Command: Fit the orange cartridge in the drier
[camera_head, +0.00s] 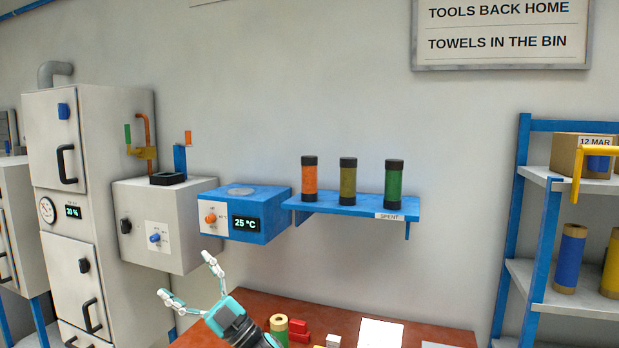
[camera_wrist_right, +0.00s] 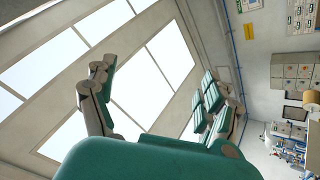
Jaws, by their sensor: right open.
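The orange cartridge (camera_head: 309,180), with black end caps, stands upright at the left end of a blue wall shelf (camera_head: 345,207). A grey box (camera_head: 160,238) with a black square socket (camera_head: 168,179) on its top stands against the tall grey cabinet; I take this box to be the drier, though no name shows on it. My right gripper (camera_head: 186,276) is open and empty, in front of and below the grey box, apart from it. My left gripper is not in view.
Olive (camera_head: 347,182) and green (camera_head: 394,184) cartridges share the shelf, above a "SPENT" label (camera_head: 390,217). A blue unit (camera_head: 270,223) reading 25 °C sits between box and shelf. A red-brown table (camera_head: 310,316) below carries spools and small parts. A blue rack (camera_head: 533,230) stands right.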

